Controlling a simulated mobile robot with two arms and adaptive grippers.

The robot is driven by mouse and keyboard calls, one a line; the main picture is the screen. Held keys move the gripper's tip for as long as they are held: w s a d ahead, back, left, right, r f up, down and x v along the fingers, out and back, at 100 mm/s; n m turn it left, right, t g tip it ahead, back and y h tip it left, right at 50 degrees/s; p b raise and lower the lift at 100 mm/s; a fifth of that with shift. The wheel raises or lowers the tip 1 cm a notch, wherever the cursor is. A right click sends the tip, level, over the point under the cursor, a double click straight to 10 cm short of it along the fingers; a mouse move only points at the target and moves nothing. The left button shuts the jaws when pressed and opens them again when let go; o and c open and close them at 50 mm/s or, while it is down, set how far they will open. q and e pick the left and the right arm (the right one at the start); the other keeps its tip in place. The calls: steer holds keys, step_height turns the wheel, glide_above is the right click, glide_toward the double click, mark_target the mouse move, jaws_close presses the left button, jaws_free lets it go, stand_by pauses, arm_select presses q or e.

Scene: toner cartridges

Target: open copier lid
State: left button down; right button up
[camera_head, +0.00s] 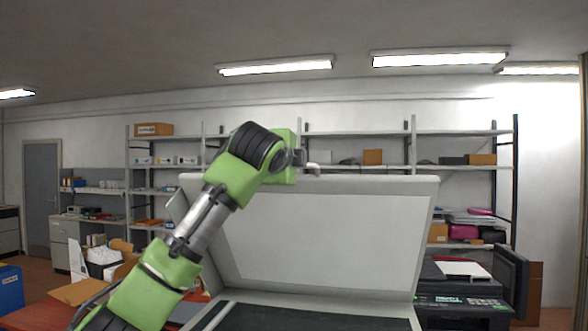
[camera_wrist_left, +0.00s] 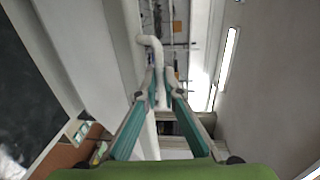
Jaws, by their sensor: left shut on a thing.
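The copier lid (camera_head: 320,235) stands raised and tilted back, its pale underside facing me. Below it lies the dark scanner glass (camera_head: 300,318), uncovered. My left arm reaches up from the lower left, and my left gripper (camera_head: 300,160) is at the lid's top edge. In the left wrist view, the gripper (camera_wrist_left: 161,88) is shut on the bent white lid handle (camera_wrist_left: 150,42), which shows beyond and between the fingertips. The pale lid (camera_wrist_left: 75,45) runs along the left there. My right gripper is out of view.
Shelves with boxes (camera_head: 373,157) line the back wall. A black printer (camera_head: 455,290) stands to the right of the copier. Open cartons (camera_head: 110,270) and a blue bin (camera_head: 10,289) are at left. Open space lies above the lid.

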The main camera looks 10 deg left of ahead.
arm_select(q)
steer(key=c, duration=2.2)
jaws_free()
steer(key=shift+s+r, duration=0.2)
steer(key=shift+s, duration=0.15)
steer(key=shift+s, duration=0.1)
steer(key=s, duration=0.4)
steer(key=s+r, duration=0.1)
steer(key=s, duration=0.7)
steer(key=shift+a+r, duration=0.15)
steer(key=shift+a, duration=0.05)
steer(key=shift+w, duration=0.15)
